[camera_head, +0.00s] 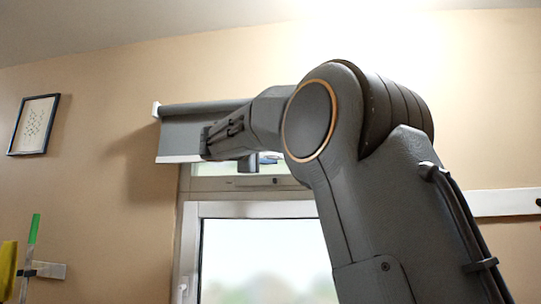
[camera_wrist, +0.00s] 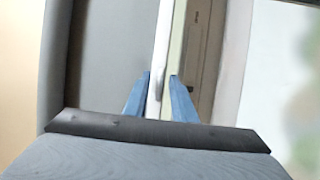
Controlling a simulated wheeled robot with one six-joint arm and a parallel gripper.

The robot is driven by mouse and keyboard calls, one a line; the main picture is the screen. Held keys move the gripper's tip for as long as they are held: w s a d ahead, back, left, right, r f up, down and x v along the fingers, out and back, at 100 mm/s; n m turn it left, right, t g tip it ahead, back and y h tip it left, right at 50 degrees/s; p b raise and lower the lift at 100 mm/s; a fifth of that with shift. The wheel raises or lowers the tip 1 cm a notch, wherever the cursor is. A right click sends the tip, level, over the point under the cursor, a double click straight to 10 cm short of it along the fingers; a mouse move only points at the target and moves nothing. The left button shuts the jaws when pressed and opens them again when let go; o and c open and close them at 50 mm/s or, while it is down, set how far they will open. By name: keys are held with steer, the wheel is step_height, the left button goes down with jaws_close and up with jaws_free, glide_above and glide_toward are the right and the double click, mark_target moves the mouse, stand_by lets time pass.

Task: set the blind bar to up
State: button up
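The blind (camera_head: 180,138) is a short grey sheet under a dark roller at the top of the window. Its white blind bar (camera_head: 178,159) runs along the lower edge, level with the top of the window frame. In the wrist view, which is turned sideways, the white bar (camera_wrist: 161,40) runs between the two blue fingers of my gripper (camera_wrist: 160,80). The fingers are apart, with a gap visible beside the bar. The grey blind sheet (camera_wrist: 105,50) is left of them. In the head view my arm hides the fingertips and the bar's right part.
The window (camera_head: 262,255) with its pale frame is below the blind. A framed picture (camera_head: 34,125) hangs on the left wall. A wall holder (camera_head: 47,270) with a green-tipped item is at lower left. A white rail (camera_head: 503,202) is at right.

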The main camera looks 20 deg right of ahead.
steer(key=r+b+v, duration=0.1)
steer(key=b+v, duration=0.3)
steer(key=v, duration=0.3)
steer(key=shift+s+a+f, duration=0.2)
steer(key=shift+f, duration=0.3)
steer(key=shift+w+d+r, duration=0.1)
steer(key=p+x, duration=0.4)
steer(key=x, duration=0.3)
steer(key=shift+w+f, duration=0.15)
steer(key=shift+f, duration=0.1)
steer(key=shift+d+f, duration=0.1)
steer(key=shift+f, duration=0.1)
